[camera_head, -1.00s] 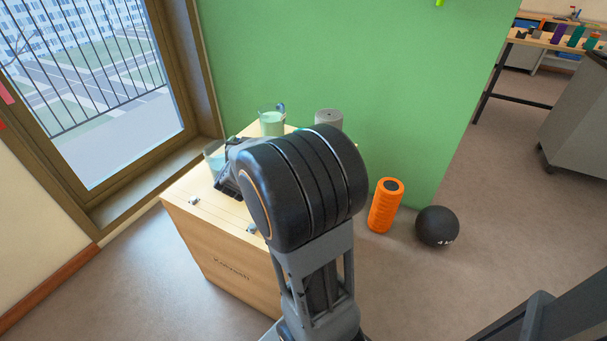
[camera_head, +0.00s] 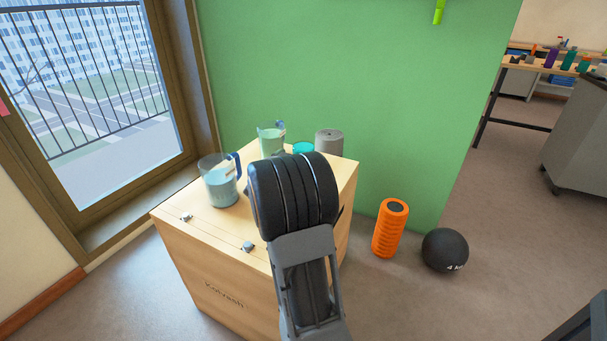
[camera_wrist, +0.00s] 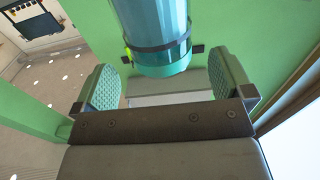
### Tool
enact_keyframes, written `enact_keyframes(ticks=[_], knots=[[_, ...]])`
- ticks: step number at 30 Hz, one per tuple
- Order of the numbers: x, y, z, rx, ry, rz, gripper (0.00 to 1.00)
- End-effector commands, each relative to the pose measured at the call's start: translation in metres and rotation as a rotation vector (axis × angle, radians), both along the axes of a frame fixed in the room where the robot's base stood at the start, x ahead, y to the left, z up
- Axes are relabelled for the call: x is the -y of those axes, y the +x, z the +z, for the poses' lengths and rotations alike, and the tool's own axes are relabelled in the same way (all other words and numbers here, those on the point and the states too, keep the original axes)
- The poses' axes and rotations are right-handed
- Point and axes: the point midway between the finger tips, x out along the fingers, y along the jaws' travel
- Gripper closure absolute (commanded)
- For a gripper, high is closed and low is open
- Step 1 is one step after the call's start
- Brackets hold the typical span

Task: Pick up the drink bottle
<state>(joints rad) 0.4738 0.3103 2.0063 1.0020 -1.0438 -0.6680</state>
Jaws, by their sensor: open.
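A teal, see-through bottle (camera_wrist: 158,28) with a dark band fills the top middle of the wrist view. My gripper (camera_wrist: 165,82) is open, with its two green ribbed pads apart. One end of the bottle shows at or just beyond the gap between the pads, with nothing clamped; I cannot tell how deep it sits. In the head view a small teal top (camera_head: 303,147), likely the same bottle, shows on the wooden box just behind my arm. My arm hides the rest of it and my gripper there.
The wooden box (camera_head: 212,258) also bears a jug with pale blue liquid (camera_head: 222,186), a greenish jug (camera_head: 270,141) and a grey cylinder (camera_head: 329,142). A green wall (camera_head: 340,65) stands behind. An orange roller (camera_head: 390,228) and black ball (camera_head: 445,250) are on the floor.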

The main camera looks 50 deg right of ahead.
Motion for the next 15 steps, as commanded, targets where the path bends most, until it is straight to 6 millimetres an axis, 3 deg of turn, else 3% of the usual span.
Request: enact_keyframes(ticks=[5, 15], knots=[[0.01, 0.003, -0.002, 0.001, 0.0, 0.0, 0.01], [0.049, 0.014, -0.001, 0.001, 0.001, 0.001, 0.01]])
